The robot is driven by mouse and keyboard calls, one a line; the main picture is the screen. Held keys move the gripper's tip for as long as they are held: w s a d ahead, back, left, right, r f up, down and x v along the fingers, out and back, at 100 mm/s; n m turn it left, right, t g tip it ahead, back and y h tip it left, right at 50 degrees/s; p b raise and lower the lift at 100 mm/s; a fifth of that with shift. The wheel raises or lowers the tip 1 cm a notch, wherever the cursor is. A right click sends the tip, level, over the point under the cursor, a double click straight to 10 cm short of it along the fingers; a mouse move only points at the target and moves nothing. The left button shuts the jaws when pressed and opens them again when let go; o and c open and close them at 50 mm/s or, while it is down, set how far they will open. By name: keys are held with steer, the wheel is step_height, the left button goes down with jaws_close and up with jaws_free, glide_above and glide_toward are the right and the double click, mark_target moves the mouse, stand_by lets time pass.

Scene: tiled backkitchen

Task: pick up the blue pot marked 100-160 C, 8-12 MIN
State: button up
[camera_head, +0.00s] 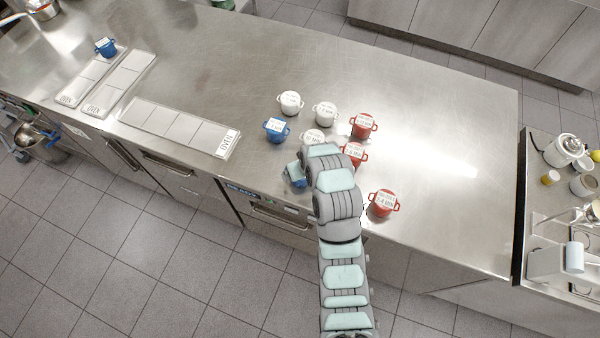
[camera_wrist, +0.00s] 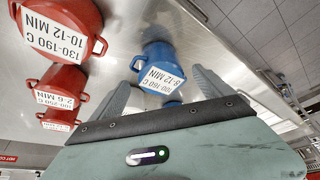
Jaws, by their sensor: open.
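The blue pot marked 100-160 C, 8-12 MIN (camera_wrist: 157,55) stands upright on the steel counter, its label upside down in the wrist view. It appears to be the blue pot (camera_head: 296,176) beside my arm in the head view, partly covered there. My gripper (camera_wrist: 163,84) is open and empty, with one finger to each side of this pot's lower part in the picture. I cannot tell whether the fingertips reach around it. In the head view my gripper's fingers are hidden behind my wrist.
Red pots (camera_head: 383,203) (camera_wrist: 62,27) stand to the right in the head view. Another blue pot (camera_head: 275,130) and white pots (camera_head: 290,103) stand behind. A third blue pot (camera_head: 105,47) is on an oven tray (camera_head: 118,84) at left.

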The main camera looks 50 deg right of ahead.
steer(key=shift+p+x, duration=0.75)
steer(key=shift+x, duration=1.9)
steer(key=shift+w, duration=0.15)
steer(key=shift+c, duration=0.3)
steer(key=shift+r, duration=0.1)
steer(key=c, duration=1.7)
steer(key=shift+r, duration=0.1)
steer(key=shift+c, duration=0.2)
